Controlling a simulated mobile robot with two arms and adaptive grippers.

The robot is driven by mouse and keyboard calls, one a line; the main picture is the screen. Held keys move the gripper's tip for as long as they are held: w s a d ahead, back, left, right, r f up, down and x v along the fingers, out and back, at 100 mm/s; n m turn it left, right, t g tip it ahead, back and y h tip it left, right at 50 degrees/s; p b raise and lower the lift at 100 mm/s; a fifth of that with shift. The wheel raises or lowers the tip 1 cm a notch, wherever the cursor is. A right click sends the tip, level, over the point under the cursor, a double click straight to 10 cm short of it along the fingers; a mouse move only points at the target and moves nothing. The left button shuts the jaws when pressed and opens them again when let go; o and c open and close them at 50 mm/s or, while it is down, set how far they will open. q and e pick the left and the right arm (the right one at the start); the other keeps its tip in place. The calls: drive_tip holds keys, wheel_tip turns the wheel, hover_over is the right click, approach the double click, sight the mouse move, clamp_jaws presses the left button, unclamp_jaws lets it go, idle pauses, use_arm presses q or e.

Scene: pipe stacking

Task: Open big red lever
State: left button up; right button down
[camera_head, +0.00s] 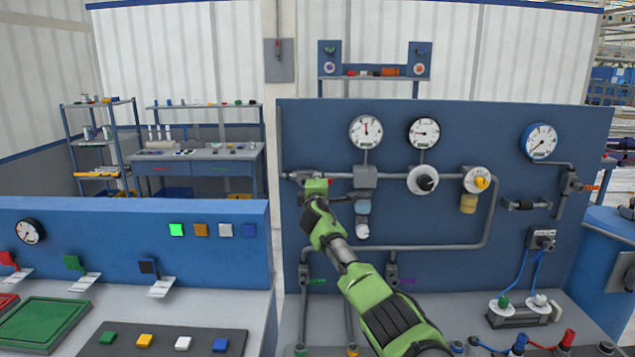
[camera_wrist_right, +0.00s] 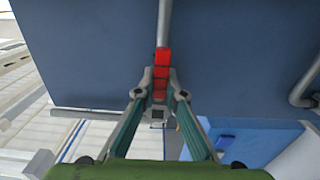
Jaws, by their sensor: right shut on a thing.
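The red lever (camera_wrist_right: 162,58) shows in the right wrist view, in line with a grey pipe on the blue panel. My right gripper (camera_wrist_right: 160,88) is shut on it, one finger on each side. In the head view my green right arm reaches up from the bottom to the left part of the panel. There its wrist covers most of the lever, and the fingers are hard to make out. My left gripper is in neither view.
The blue panel (camera_head: 460,120) carries gauges, grey pipes, a black knob (camera_head: 426,182) and a yellow knob (camera_head: 481,183) close to my right arm. A lower blue console (camera_head: 130,225) with buttons and small levers stands at left.

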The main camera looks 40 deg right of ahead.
drive_tip(key=c, duration=2.1)
unclamp_jaws()
drive_tip(key=v, duration=1.2)
